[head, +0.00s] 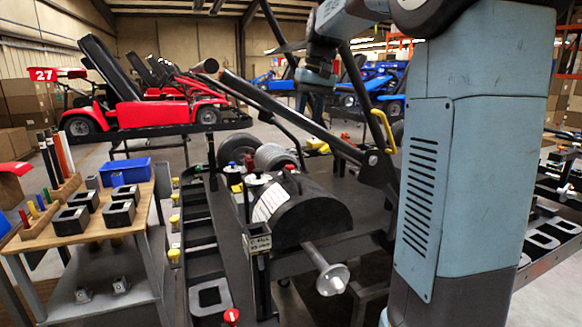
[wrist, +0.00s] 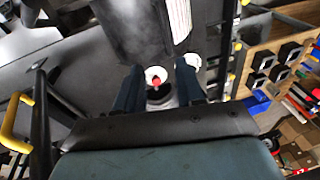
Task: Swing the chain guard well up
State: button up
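The chain guard (head: 312,212) is a black half-round cover with a white label, on the kart stand in the middle of the head view. Its rounded side is over the stand beside a silver axle hub (head: 332,278). In the wrist view, a dark body with a white label strip, which looks like the guard (wrist: 138,28), is at the top. My gripper (wrist: 160,70) has its two fingers apart with nothing held between them. A white round piece with a red knob (wrist: 155,80) shows beyond the gap. In the head view the fingertips cannot be made out.
A yellow-handled lever (head: 383,130) stands right of the guard; a yellow handle also shows in the wrist view (wrist: 12,122). Dark slanted bars (head: 265,100) cross behind the guard. A wooden-topped cart (head: 75,233) with black blocks and a blue bin (head: 125,171) is at left.

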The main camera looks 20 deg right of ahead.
jog(key=shift+n+g, duration=0.4)
jog(key=shift+g, duration=0.4)
jog(key=w+a+f, duration=0.1)
jog(key=f, duration=0.4)
jog(key=w+a+f, duration=0.1)
jog(key=f, duration=0.4)
jog(key=w+a+f, duration=0.1)
jog(key=f, duration=0.4)
jog(key=shift+w+a+f, duration=0.25)
jog(key=shift+c, duration=0.2)
grip_shut()
